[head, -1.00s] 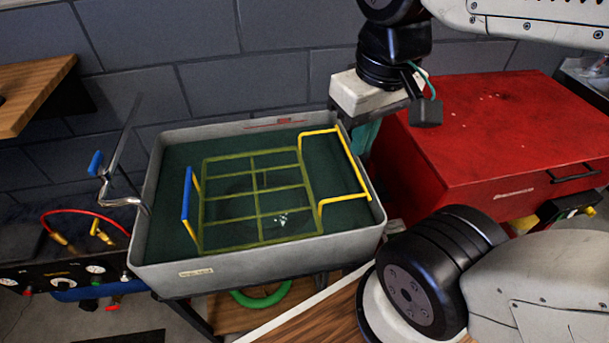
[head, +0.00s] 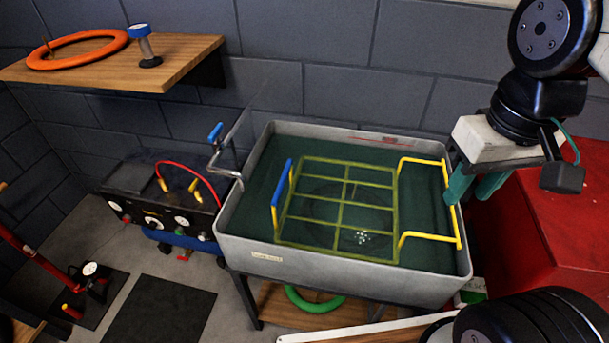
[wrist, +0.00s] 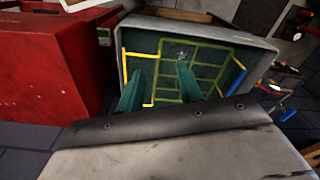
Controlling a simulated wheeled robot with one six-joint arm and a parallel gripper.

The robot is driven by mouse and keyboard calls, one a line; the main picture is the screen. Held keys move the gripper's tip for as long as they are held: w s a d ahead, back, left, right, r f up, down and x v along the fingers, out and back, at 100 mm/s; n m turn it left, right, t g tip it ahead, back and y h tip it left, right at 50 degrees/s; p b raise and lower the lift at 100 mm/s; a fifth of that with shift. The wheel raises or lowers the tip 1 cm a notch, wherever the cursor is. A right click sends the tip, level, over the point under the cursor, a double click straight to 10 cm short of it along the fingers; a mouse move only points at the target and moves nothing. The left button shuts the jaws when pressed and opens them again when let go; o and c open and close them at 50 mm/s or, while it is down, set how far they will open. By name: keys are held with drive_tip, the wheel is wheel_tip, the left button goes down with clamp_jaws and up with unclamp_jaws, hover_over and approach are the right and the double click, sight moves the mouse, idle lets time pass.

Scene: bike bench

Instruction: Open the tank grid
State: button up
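The grey tank (head: 345,267) stands with a dark green inside. A yellow grid (head: 338,204) lies flat in it, with liquid or a dark round shape faintly visible below. A blue handle (head: 282,187) stands up at the grid's left side and a yellow handle (head: 430,236) at its right side. My gripper (head: 476,190) has teal fingers, spread apart and empty, by the tank's right rim near the yellow handle. In the wrist view my fingers (wrist: 160,90) point toward the tank, with the yellow handle (wrist: 126,68) beside the left finger; I cannot tell if they touch.
A red cabinet (head: 555,215) stands close on the right. A bent metal tap with a blue lever (head: 215,133) is at the tank's left. A wooden shelf (head: 120,68) with an orange ring (head: 78,50) is at upper left. A black gauge panel (head: 165,205) stands left.

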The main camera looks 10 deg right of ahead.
drive_tip(key=w+a+f+n+g, duration=0.1)
drive_tip(key=w+a+f+g, duration=0.1)
drive_tip(key=w+a+f, duration=0.5)
drive_tip(key=m+t+y, duration=0.2)
drive_tip(key=m, duration=0.3)
approach(282, 181)
drive_tip(key=f, duration=0.2)
drive_tip(key=a+f, duration=0.1)
drive_tip(key=f, duration=0.5)
drive_tip(key=shift+w+a, duration=0.15)
drive_tip(key=shift+w, duration=0.2)
clamp_jaws()
